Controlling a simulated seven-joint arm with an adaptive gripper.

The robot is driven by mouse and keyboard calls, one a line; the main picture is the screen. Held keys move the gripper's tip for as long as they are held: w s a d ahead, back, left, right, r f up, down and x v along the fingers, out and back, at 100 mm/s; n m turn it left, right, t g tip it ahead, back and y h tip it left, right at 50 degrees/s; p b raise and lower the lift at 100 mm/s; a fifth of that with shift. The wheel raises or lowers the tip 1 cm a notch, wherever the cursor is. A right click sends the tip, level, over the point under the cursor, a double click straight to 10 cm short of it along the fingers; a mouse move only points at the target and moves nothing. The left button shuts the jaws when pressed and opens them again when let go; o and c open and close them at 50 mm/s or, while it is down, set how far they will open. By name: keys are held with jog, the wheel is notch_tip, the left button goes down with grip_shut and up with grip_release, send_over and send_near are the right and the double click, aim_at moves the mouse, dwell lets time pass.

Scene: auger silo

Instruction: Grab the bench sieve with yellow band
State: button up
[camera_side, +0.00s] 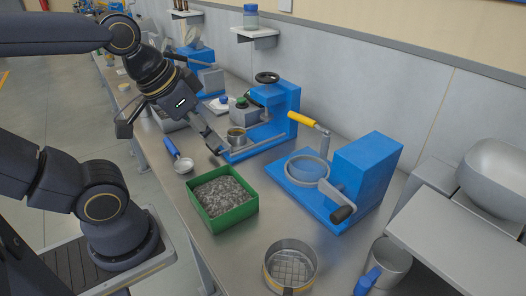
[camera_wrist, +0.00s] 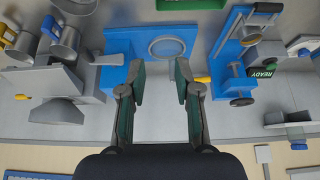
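The bench sieve with yellow band (camera_side: 290,266) is a round metal ring with a mesh floor, near the front edge of the bench in the side view. In the wrist view a round metal rim, probably this sieve (camera_wrist: 76,5), is cut off by the top edge. My gripper (camera_side: 216,143) is above the back part of the bench, well away from the sieve. In the wrist view my gripper (camera_wrist: 161,78) is open, with nothing between its fingers.
A green tray of grey grit (camera_side: 222,197) stands between my gripper and the sieve. A blue press with a yellow handle (camera_side: 366,172) stands behind the sieve. A metal mug with a blue handle (camera_side: 390,258) is to its right. A blue-handled scoop (camera_side: 182,163) lies by the tray.

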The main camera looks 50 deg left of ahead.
jog(key=m+g, duration=0.2)
jog(key=g, duration=0.4)
send_over(307, 284)
notch_tip(307, 284, down, 8)
notch_tip(307, 284, down, 10)
jog(key=shift+r, duration=0.2)
jog(key=shift+n, duration=0.3)
jog(key=shift+f, duration=3.15)
